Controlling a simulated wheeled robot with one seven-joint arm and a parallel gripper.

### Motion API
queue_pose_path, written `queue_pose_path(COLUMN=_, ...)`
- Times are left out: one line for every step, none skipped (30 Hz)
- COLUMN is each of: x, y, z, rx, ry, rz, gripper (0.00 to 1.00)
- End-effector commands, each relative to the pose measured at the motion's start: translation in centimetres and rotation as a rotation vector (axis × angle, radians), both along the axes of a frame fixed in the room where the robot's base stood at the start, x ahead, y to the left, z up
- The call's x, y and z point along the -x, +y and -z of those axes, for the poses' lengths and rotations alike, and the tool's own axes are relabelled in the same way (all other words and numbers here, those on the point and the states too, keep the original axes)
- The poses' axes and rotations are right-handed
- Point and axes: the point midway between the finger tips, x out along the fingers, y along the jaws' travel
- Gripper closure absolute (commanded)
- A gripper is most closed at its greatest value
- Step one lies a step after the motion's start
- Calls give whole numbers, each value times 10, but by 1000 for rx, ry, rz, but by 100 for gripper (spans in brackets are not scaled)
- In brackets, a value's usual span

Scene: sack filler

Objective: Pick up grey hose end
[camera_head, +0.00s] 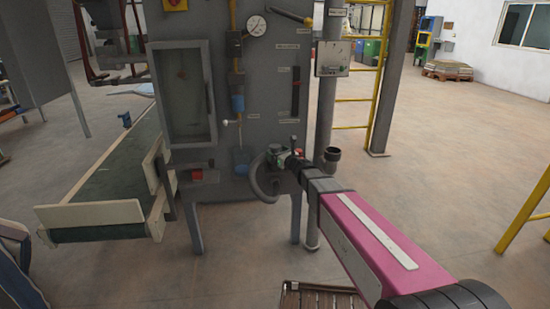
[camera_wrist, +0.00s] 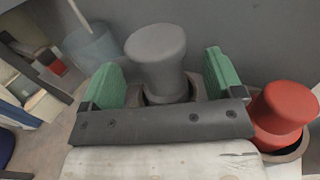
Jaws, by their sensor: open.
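The grey hose end (camera_wrist: 157,48) is a smooth grey stub with a flared top in the wrist view. It stands between the two green pads of my gripper (camera_wrist: 168,78), which is open, with visible gaps on both sides. Its lower part is hidden behind the gripper's dark bar. In the head view my gripper (camera_head: 282,156) is at the front of the grey machine panel, beside a curved grey hose (camera_head: 256,182). The hose end itself is hard to make out there.
A red knob-like plug (camera_wrist: 285,108) sits in a ring close to the gripper's right side. A bluish clear container (camera_wrist: 90,45) is at upper left. The grey machine (camera_head: 225,100) stands directly ahead, with a conveyor (camera_head: 105,185) left and a vertical pipe (camera_head: 322,115) right.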

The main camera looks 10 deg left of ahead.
Motion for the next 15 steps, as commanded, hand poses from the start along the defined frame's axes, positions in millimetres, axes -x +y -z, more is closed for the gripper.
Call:
queue_pose_path(x=-9, y=7, z=1, rx=-1, ry=-1, rz=-1, gripper=14)
queue_pose_path(x=-12, y=10, z=1, rx=-1, ry=-1, rz=-1, gripper=14)
queue_pose_path(x=-15, y=13, z=1, rx=0, ry=0, rz=-1, gripper=14)
queue_pose_path(x=-16, y=14, z=1, rx=0, ry=0, rz=-1, gripper=14)
queue_pose_path(x=-17, y=15, z=1, rx=0, ry=0, rz=0, gripper=14)
queue_pose_path(x=-18, y=16, z=0, rx=0, ry=0, rz=0, gripper=14)
queue_pose_path(x=-18, y=16, z=0, rx=0, ry=0, rz=0, gripper=14)
queue_pose_path(x=-17, y=16, z=0, rx=0, ry=0, rz=0, gripper=14)
queue_pose_path(x=-17, y=16, z=0, rx=0, ry=0, rz=0, gripper=14)
queue_pose_path(x=-17, y=16, z=0, rx=0, ry=0, rz=0, gripper=14)
queue_pose_path(x=-17, y=16, z=0, rx=0, ry=0, rz=0, gripper=14)
queue_pose_path(x=-17, y=16, z=0, rx=0, ry=0, rz=0, gripper=17)
queue_pose_path(x=-17, y=16, z=0, rx=0, ry=0, rz=0, gripper=27)
queue_pose_path(x=-17, y=16, z=0, rx=0, ry=0, rz=0, gripper=37)
queue_pose_path(x=-17, y=15, z=0, rx=0, ry=0, rz=0, gripper=50)
